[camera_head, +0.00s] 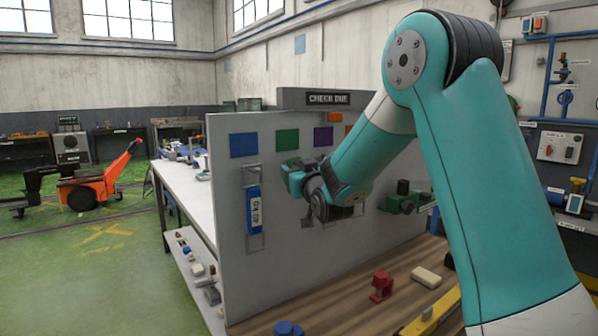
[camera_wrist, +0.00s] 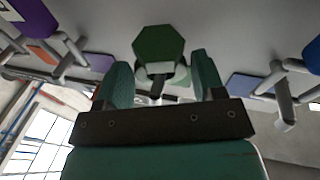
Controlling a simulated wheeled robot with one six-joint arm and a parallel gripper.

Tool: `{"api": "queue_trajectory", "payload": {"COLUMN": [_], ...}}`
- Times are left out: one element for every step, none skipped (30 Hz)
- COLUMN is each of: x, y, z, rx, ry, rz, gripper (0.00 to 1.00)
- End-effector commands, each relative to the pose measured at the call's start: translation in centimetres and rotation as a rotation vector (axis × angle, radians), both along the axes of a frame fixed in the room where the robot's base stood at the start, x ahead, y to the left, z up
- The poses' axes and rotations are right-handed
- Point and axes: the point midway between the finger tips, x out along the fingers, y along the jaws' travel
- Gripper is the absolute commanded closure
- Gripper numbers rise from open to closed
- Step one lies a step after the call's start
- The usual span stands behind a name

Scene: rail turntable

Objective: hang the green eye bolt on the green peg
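In the wrist view the green eye bolt (camera_wrist: 158,43) shows a dark green hexagonal face with a pale grey part under it. The pale part sits between the two green fingers of my gripper (camera_wrist: 162,75), which seem to close on its sides. Any contact of the bolt with a peg is hidden. In the head view my gripper (camera_head: 294,180) is at the upright grey panel (camera_head: 300,275), below the green square (camera_head: 287,140). The green peg is not clearly visible there, as my gripper and wrist cover that area.
A blue labelled piece (camera_head: 254,208) hangs on the panel left of my gripper. Blue (camera_head: 243,145) and purple (camera_head: 323,136) squares flank the green one. Grey pegs (camera_wrist: 281,92) stick out on both sides. A red piece (camera_head: 381,286) and a cream block (camera_head: 426,277) lie on the wooden bench.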

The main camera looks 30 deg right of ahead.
Motion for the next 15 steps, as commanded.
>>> {"api": "queue_trajectory", "payload": {"x": [0.0,0.0,0.0,0.0,0.0,0.0,0.0,0.0,0.0,0.0,-0.1,-0.3,-0.5,-0.7,-1.2], "y": [0.0,0.0,0.0,0.0,0.0,0.0,0.0,0.0,0.0,0.0,0.0,0.1,0.1,0.2,0.3], "z": [0.0,0.0,0.0,0.0,0.0,0.0,0.0,0.0,-0.1,-0.1,-0.1,-0.1,-0.2,-0.2,-0.3], "rx": [0.000,0.000,0.000,0.000,0.000,0.000,0.000,0.000,0.000,0.000,0.000,0.000,0.000,0.000,0.000], "ry": [-0.001,0.000,0.000,0.000,0.000,0.000,0.000,0.000,0.001,0.001,0.001,0.001,0.001,0.000,0.000], "rz": [0.000,0.000,0.000,0.000,0.000,0.000,0.000,0.000,0.000,0.000,0.000,0.000,0.000,0.000,0.000], "gripper": [0.25,0.18,0.16,0.16,0.16,0.16,0.16,0.16,0.16,0.16,0.16,0.16,0.16,0.16,0.16]}}
